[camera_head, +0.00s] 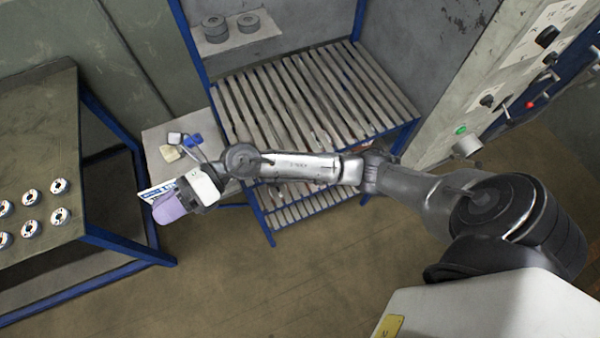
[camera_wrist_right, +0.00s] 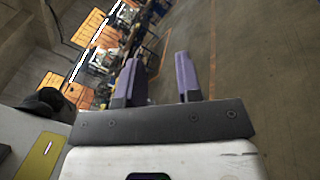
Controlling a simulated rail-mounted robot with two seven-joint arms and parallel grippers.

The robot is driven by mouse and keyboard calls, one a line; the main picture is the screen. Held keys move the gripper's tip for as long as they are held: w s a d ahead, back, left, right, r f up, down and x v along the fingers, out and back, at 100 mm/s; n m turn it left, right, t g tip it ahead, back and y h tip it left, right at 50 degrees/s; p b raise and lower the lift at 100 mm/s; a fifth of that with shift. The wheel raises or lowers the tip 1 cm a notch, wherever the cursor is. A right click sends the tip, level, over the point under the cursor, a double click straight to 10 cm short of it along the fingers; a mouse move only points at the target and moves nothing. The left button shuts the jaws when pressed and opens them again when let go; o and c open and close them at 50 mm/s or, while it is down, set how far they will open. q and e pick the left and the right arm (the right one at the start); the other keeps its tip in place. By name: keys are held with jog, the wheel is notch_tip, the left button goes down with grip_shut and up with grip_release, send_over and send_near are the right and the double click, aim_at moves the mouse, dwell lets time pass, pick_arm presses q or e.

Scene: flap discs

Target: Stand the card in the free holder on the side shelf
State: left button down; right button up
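The card (camera_head: 157,189), white with blue print, shows at the front left corner of the side shelf (camera_head: 155,138). The gripper partly covers it, and I cannot tell whether it touches the gripper. My right gripper (camera_head: 169,206) is beside it, with one purple finger clear in the head view. In the right wrist view its two purple fingers (camera_wrist_right: 160,82) stand apart with bare floor between them. A blue holder (camera_head: 193,140), a pale yellow holder (camera_head: 170,153) and a white one (camera_head: 175,138) stand on the shelf. Which is free is unclear. My left gripper is out of view.
A workbench (camera_head: 40,115) with several flap discs (camera_head: 60,186) stands at the left. A slatted rack (camera_head: 310,95) is behind my right arm. A control panel (camera_head: 500,90) stands at the right. The floor in front is clear.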

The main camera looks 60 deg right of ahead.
jog(key=d+f+m+t+h, duration=0.1)
jog(key=d+m+t+h, duration=0.35)
jog(key=m, duration=0.55)
jog(key=s+d+f+m+t+h, duration=0.1)
jog(key=d+m+t+h, duration=0.4)
jog(key=m, duration=0.5)
jog(key=d+f+m+t+h, duration=0.2)
jog(key=d+m+t+h, duration=0.3)
jog(key=m, duration=0.4)
jog(key=s+d+f+m+g+h, duration=0.3)
jog(key=s+f+m+g+h, duration=0.25)
jog(key=f+m, duration=0.2)
jog(key=s+f+m+g+y, duration=0.1)
jog(key=s+f+m+g, duration=0.1)
jog(key=s+f+g, duration=0.3)
jog(key=s+f+m+g+y, duration=0.1)
jog(key=s+f+g, duration=0.4)
jog(key=s, duration=0.9)
jog(key=shift+s+d+f+m, duration=0.15)
jog(key=shift+d+f+m, duration=0.2)
jog(key=shift+f, duration=0.3)
notch_tip(320, 180, up, 16)
jog(key=p, duration=1.5)
jog(key=shift+f, duration=0.25)
